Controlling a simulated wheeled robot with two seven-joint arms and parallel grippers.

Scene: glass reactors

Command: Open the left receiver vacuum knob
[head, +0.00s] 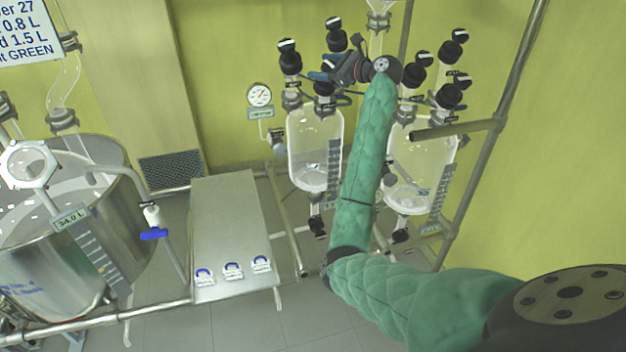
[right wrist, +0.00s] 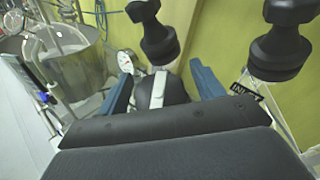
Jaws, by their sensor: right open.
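The left glass receiver (head: 315,150) hangs on the frame at centre, with several black knobs above it. My right gripper (head: 324,70) is open over the front knob (head: 325,88) of that receiver. In the right wrist view, a black knob with a white bar (right wrist: 157,90) lies between the two blue fingers of my right gripper (right wrist: 160,88), with gaps visible on both sides. The palm hides the near part of this knob. I cannot read a vacuum label on it. My left gripper is not in view.
Two other knobs stand close by, at the left (head: 289,55) and back (head: 335,35). The right receiver (head: 420,165) with its own knobs is beside my right arm. A gauge (head: 259,95) hangs on the wall; a steel bench (head: 230,215) and a reactor vessel (head: 60,240) are left.

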